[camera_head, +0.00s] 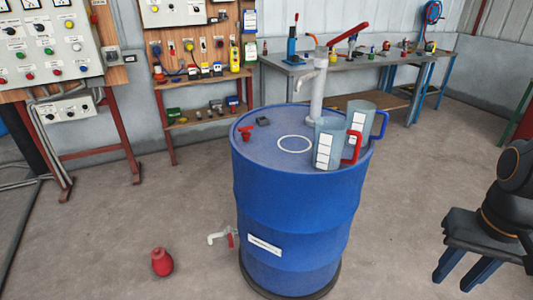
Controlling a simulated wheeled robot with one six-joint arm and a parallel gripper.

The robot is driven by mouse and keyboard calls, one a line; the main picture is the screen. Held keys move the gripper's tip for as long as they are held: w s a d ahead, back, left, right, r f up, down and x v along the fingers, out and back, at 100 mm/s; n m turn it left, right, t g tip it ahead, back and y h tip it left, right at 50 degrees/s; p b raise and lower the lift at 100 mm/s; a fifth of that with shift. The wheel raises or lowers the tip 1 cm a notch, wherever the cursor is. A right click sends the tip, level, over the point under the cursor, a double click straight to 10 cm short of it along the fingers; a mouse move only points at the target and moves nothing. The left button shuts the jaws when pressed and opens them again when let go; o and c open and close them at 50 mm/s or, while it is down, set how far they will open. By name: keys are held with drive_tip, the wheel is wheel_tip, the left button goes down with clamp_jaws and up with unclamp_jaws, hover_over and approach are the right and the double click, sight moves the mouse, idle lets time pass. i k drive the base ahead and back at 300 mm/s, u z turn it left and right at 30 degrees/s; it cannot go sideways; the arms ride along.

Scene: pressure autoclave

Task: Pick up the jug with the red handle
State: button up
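The jug with the red handle (327,146) stands upright on top of the blue drum (290,212), near its right front rim. It is clear grey with white label patches, and its red handle points right. A second, similar jug with a blue handle (361,118) stands just behind it to the right. The red handle overlaps part of the blue-handled jug in this view. My gripper (456,282) is at the right edge, low and well apart from the drum. Its two dark fingers are spread with nothing between them.
A hand pump (318,92) with a red lever rises behind the jugs. A white ring, a red valve and a small dark block are on the drum top. A tap (222,238) juts from the drum's left side. A red object (162,262) sits on the floor.

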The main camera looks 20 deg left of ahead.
sight(331, 132)
drive_tip(key=u, duration=0.5)
drive_tip(key=i, duration=1)
